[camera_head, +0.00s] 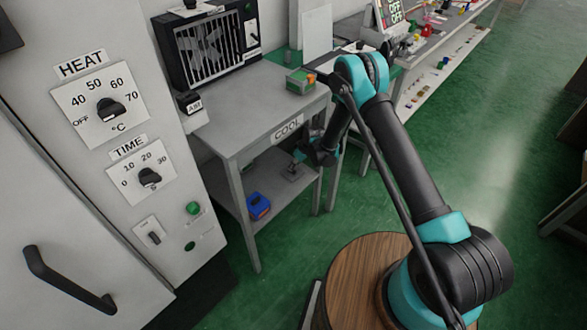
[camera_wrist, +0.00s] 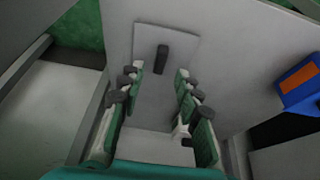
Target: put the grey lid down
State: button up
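The grey lid, a flat plate with an upright black handle, lies on the lower shelf of the grey table; it shows in the wrist view (camera_wrist: 180,38) and small in the head view (camera_head: 291,176). My gripper (camera_wrist: 159,74) is open, its green-padded fingers apart on either side of the view. The handle stands between and beyond the fingertips, and no finger is seen touching it. In the head view my gripper (camera_head: 300,157) is under the table top, just above the lid. The lid's near part is partly hidden by the fingers in the wrist view.
A blue-and-orange object lies on the same shelf, in the head view (camera_head: 258,206) and at the wrist view's right (camera_wrist: 300,80). The table top (camera_head: 240,122), labelled COOL, and its legs surround my arm's end. A cabinet with HEAT and TIME dials (camera_head: 110,108) is left.

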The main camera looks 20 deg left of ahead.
jog(key=d+r+m, duration=0.1)
jog(key=d+r, duration=0.6)
jog(key=r, duration=0.3)
jog(key=d+r+m, duration=0.2)
jog(key=d+r, duration=0.5)
jog(key=r, duration=0.3)
jog(key=s+d+r+m+t+h, duration=0.1)
jog(key=s+d+r+m, duration=0.15)
jog(key=d+r, duration=0.45)
jog(key=s+d+r+m+t+h, duration=0.1)
jog(key=s+d+r, duration=0.25)
jog(key=d, duration=0.45)
jog(key=s+d+r+m+h, duration=0.1)
jog(key=s+d+r+m, duration=0.1)
jog(key=s+d, duration=0.8)
jog(key=s+d+r+m+h, duration=0.1)
jog(key=s+d+m, duration=0.4)
jog(key=s+d, duration=0.5)
jog(key=shift+s+r, duration=0.65)
jog(key=shift+s, duration=0.25)
